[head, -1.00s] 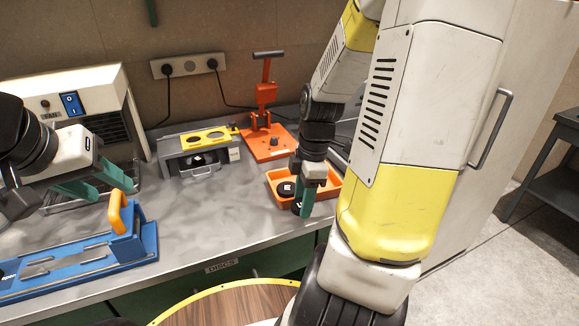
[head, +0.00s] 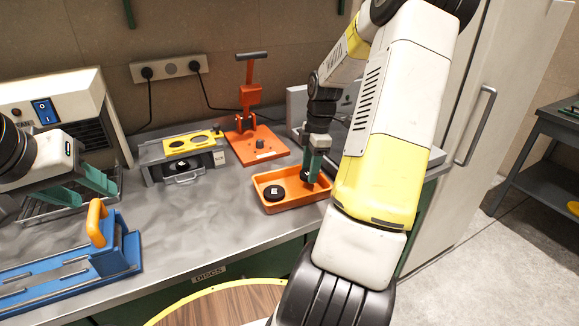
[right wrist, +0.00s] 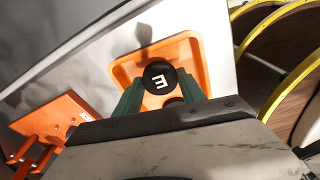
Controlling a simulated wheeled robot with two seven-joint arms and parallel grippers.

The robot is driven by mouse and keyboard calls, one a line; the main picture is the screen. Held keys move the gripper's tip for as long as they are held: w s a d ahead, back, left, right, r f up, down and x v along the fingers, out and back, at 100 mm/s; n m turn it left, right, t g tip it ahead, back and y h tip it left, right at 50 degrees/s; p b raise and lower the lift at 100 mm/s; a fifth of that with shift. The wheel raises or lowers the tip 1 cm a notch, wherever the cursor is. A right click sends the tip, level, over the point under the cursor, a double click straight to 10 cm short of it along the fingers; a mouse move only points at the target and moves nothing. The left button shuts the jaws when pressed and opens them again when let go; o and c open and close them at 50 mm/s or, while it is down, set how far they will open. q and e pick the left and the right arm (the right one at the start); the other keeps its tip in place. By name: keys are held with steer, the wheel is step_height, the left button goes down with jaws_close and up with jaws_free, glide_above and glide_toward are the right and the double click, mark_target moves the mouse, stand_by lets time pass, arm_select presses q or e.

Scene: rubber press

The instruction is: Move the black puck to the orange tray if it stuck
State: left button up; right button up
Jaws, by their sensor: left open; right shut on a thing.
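The orange tray (head: 290,205) sits on the bench near its front edge. One black puck (head: 275,193) lies in its left part; it is partly hidden in the right wrist view (right wrist: 174,102). My right gripper (head: 312,172) is over the tray's right part, shut on a second black puck (right wrist: 159,78) with a white letter on its face. The held puck appears above the tray floor; the exact gap is unclear. My left gripper (head: 88,187) is open and empty over the bench at the left.
An orange hand press (head: 258,143) stands behind the tray. A grey unit with a yellow top (head: 183,155) is left of it. A blue fixture with an orange handle (head: 100,250) lies at the front left. Bare bench lies between fixture and tray.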

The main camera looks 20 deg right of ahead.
steer(key=shift+f, duration=1.65)
steer(key=shift+f, duration=0.15)
steer(key=o, duration=1.5)
